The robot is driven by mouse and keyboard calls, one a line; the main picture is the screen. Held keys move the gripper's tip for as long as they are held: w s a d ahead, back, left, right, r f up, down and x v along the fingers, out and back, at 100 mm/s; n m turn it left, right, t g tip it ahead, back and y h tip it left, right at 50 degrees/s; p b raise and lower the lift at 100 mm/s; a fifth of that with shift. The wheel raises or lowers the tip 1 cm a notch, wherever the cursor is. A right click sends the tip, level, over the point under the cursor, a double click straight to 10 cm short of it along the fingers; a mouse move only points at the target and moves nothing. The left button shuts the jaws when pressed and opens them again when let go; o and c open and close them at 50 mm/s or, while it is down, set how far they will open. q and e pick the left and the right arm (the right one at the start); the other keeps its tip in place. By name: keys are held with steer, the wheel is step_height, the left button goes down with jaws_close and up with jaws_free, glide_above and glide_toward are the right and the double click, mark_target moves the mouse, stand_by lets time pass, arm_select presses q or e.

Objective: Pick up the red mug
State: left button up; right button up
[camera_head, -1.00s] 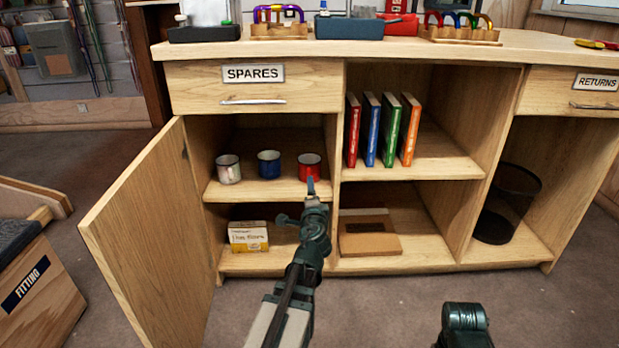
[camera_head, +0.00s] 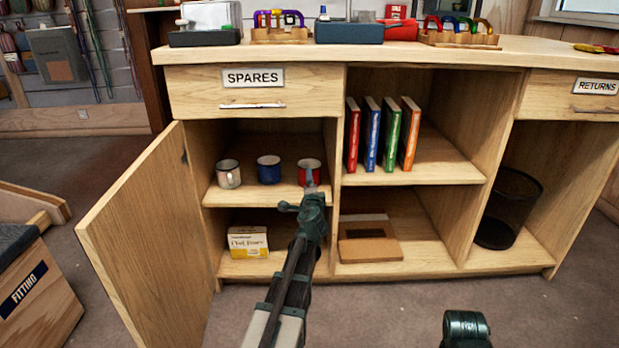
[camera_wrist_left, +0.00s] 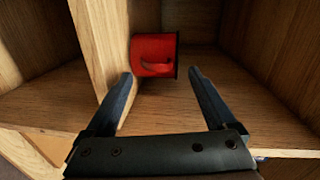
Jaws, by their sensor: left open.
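The red mug (camera_head: 309,170) stands upright on the upper shelf of the open left cupboard, the rightmost of three mugs. In the left wrist view the red mug (camera_wrist_left: 153,52) appears turned on its side, its dark rim at the right and its handle facing the camera. My left gripper (camera_head: 311,187) is in front of the mug and covers its lower part in the head view. In the wrist view the left gripper (camera_wrist_left: 160,74) is open, its fingertips on either side of the mug's near edge, with nothing held.
A blue mug (camera_head: 269,169) and a white mug (camera_head: 228,174) stand to the left on the same shelf. The cupboard's open door (camera_head: 150,235) is on the left. A divider stands close right of the red mug. A small box (camera_head: 248,242) sits on the shelf below.

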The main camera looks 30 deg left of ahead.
arm_select(q)
steer(key=x, duration=0.4)
steer(key=shift+w+a+f, duration=0.1)
steer(key=shift+w, duration=0.05)
jaws_close()
